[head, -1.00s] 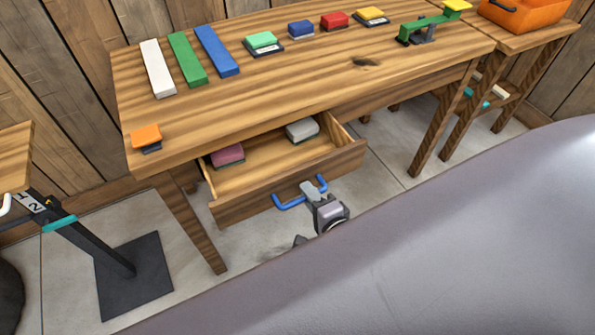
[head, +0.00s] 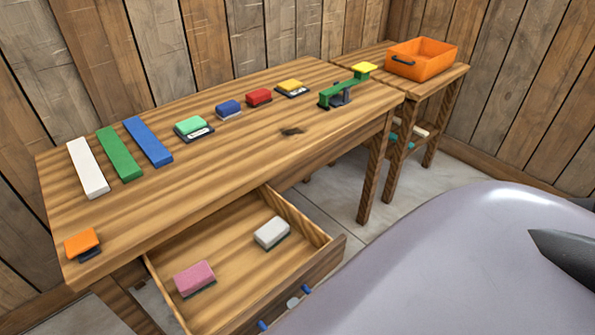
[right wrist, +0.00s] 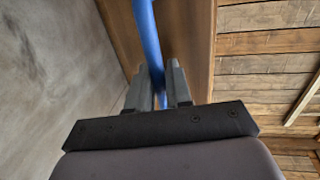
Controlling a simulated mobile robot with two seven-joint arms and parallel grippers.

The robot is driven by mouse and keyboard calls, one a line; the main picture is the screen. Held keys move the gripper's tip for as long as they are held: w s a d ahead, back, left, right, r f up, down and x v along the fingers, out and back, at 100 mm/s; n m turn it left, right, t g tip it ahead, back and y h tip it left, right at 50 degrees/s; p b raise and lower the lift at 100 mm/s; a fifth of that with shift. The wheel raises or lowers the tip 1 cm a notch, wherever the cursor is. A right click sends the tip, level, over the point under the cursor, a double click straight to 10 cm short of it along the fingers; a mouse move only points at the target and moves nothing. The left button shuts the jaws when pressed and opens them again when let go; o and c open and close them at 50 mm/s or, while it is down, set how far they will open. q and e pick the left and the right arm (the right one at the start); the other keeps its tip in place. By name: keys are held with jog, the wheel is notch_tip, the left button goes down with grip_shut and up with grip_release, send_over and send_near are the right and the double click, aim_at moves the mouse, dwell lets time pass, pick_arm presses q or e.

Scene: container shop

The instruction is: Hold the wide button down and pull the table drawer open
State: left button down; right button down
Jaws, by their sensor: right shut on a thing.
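The wooden table drawer (head: 327,250) stands open under the table (head: 225,150), its inside in view. Its blue handle (head: 306,289) shows only in part in the head view, mostly behind my body. My right gripper (head: 293,302) is shut on the handle; in the right wrist view the blue bar (right wrist: 147,45) runs between the fingers (right wrist: 160,88). An orange block (head: 80,242) on a small dark base sits at the table's front left corner; I cannot tell whether it is the wide button.
A pink block (head: 195,278) and a white block (head: 272,232) lie in the drawer. White, green and blue bars, several coloured blocks and a green lever (head: 345,90) with a yellow pad stand on the table. An orange crate (head: 422,62) is on the side table behind.

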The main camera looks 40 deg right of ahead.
jog(key=shift+a, duration=0.1)
jog(key=c, duration=1.2)
grip_release()
jog(key=shift+c, duration=0.2)
jog(key=v, duration=0.7)
jog(key=shift+s, duration=0.2)
